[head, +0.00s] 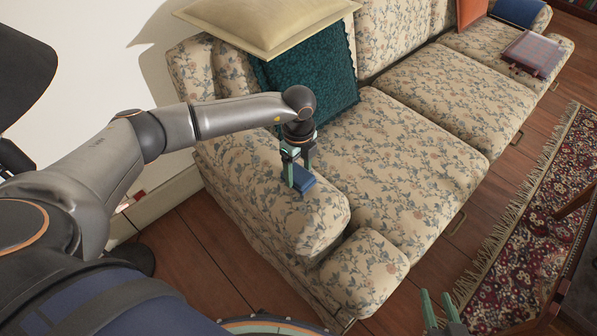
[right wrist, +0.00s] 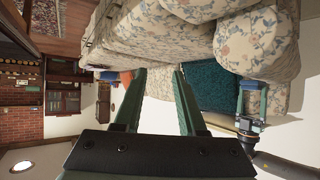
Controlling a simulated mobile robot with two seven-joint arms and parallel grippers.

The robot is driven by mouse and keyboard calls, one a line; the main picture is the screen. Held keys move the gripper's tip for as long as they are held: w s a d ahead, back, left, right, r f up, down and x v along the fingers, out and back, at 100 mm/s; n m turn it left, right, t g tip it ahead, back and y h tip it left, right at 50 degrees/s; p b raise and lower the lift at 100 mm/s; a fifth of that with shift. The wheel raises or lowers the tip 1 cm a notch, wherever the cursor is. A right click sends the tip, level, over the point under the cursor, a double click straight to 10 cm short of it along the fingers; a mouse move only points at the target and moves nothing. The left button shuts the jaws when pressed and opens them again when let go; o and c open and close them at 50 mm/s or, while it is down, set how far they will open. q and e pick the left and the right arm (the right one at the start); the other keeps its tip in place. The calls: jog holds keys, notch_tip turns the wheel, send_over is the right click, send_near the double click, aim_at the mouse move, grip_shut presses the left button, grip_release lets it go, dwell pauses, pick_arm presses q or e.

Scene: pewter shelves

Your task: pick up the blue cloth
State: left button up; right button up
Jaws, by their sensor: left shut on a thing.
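The blue cloth (head: 304,183) is a small, folded-looking piece at the top of the sofa's near armrest in the head view. My left gripper (head: 298,170) points down over the armrest and is shut on the cloth. I cannot tell whether the cloth still touches the armrest. My right gripper (head: 436,295) is at the bottom of the head view, in front of the sofa, away from the cloth. In the right wrist view its two fingers (right wrist: 159,72) stand apart with nothing between them.
The floral sofa (head: 420,115) runs to the upper right. A teal cushion (head: 318,75) and a cream cushion (head: 265,22) lean at its near end. A fringed rug (head: 545,215) covers the floor at right.

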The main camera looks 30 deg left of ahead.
aim_at(298, 180)
pick_arm(q)
jog(key=shift+r, duration=0.75)
jog(key=s+r, duration=0.1)
jog(key=d+r+p, duration=0.1)
jog(key=r, duration=0.1)
jog(key=shift+s, duration=0.4)
jog(key=s+d+r+p, duration=0.2)
jog(key=s+d+r, duration=0.3)
jog(key=s, duration=0.5)
notch_tip(298, 180, up, 2)
jog(key=shift+s+d+r, duration=0.1)
jog(key=shift+s+d, duration=0.15)
jog(key=shift+d, duration=0.15)
pick_arm(e)
jog(key=s, duration=0.1)
jog(key=s+f+g, duration=0.2)
jog(key=shift+s+a, duration=0.2)
jog(key=shift+a, duration=0.2)
pick_arm(q)
jog(key=o, duration=0.8)
jog(key=c, duration=0.6)
jog(key=shift+c, duration=0.2)
